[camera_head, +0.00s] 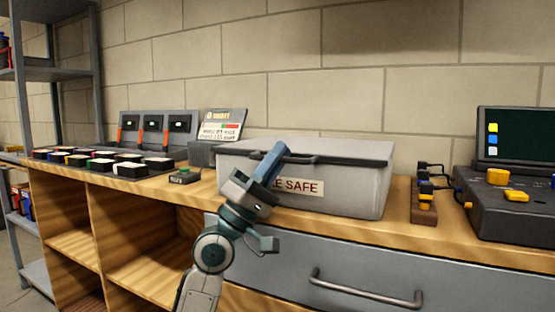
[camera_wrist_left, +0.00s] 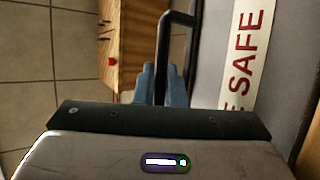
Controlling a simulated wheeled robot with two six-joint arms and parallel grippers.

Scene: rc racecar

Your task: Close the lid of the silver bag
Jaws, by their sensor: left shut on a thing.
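The silver bag (camera_head: 352,190) is a grey box-shaped case on the wooden bench, with a red-lettered label ending in "SAFE" on its front. Its lid (camera_head: 350,150) lies over the top, looking nearly flat; I cannot tell whether a small gap is left. A dark handle (camera_head: 302,159) is at the lid's front edge. My left gripper (camera_head: 276,152) reaches up in front of the bag and is shut on this handle. In the left wrist view the dark handle (camera_wrist_left: 165,45) runs between the blue fingers (camera_wrist_left: 162,88). The gripper hides part of the label. My right gripper is out of view.
A small dark box (camera_head: 185,176) and a tray of several black-and-white blocks (camera_head: 105,160) are to the left. A brown connector block (camera_head: 424,205) and a dark console (camera_head: 510,208) are to the right. A grey drawer (camera_head: 375,270) is below.

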